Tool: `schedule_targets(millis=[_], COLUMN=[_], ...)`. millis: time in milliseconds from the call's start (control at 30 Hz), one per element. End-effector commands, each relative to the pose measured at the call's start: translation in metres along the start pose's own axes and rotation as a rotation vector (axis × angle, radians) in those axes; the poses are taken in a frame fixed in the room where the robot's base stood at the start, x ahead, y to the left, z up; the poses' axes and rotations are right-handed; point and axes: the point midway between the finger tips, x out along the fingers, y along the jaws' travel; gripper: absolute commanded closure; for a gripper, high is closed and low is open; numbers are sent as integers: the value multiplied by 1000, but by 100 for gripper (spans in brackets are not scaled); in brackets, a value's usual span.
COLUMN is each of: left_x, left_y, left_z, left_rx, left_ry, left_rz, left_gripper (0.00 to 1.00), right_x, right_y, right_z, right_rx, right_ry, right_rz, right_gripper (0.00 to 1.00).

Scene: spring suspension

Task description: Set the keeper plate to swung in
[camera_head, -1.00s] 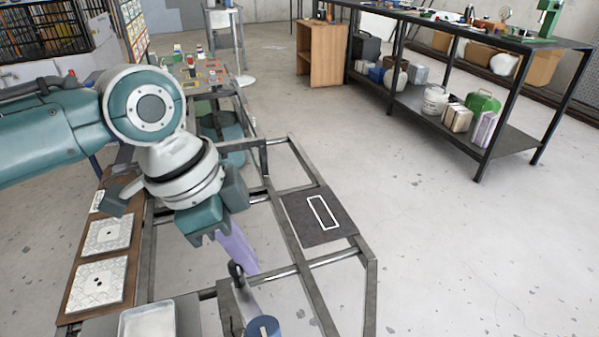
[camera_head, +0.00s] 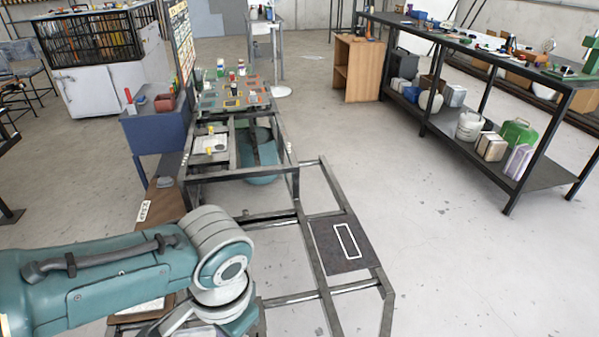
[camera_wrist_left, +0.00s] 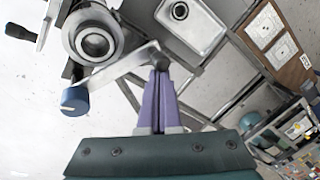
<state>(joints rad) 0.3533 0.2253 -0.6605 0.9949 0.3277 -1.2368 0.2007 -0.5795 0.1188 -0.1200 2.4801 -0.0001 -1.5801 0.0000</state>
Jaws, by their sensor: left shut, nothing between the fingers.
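In the left wrist view, a flat light-grey bar, which looks like the keeper plate (camera_wrist_left: 118,70), runs from a blue knob (camera_wrist_left: 75,100) at the left up to a dark rounded end (camera_wrist_left: 150,54). My left gripper (camera_wrist_left: 160,75) has its purple fingers shut together and empty. Their tips are close to the dark end of the bar; I cannot tell whether they touch it. Beside the bar is a grey round fitting (camera_wrist_left: 92,42) with a hollow centre. In the head view, my left arm hides the fingers and the plate. My right gripper is not in view.
A metal tray (camera_wrist_left: 190,22) sits near the plate in the wrist view. The frame's dark panel with a white rectangle (camera_head: 330,258) lies right of my arm. A cluttered bench (camera_head: 235,95) stands behind, and a long shelf (camera_head: 480,120) at the right. Floor between is clear.

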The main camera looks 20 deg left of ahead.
Motion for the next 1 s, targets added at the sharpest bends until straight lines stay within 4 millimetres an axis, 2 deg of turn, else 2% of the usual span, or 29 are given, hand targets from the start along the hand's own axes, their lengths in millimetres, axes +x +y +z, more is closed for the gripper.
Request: schedule_targets(millis=[33,100,533,1000], left_x=[-6,-8,-18,-20], left_y=[2,3,14,20], left_z=[5,12,40,49], left_rx=[-40,-99,-395,-392], left_ry=[-20,-46,-170,-166], left_rz=[-8,-23,-97,-98], left_gripper=[100,100,100,100], right_x=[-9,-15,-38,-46], right_y=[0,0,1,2], right_z=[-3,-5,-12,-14], right_rx=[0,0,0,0], right_ry=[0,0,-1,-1], right_rz=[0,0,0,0], right_gripper=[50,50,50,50])
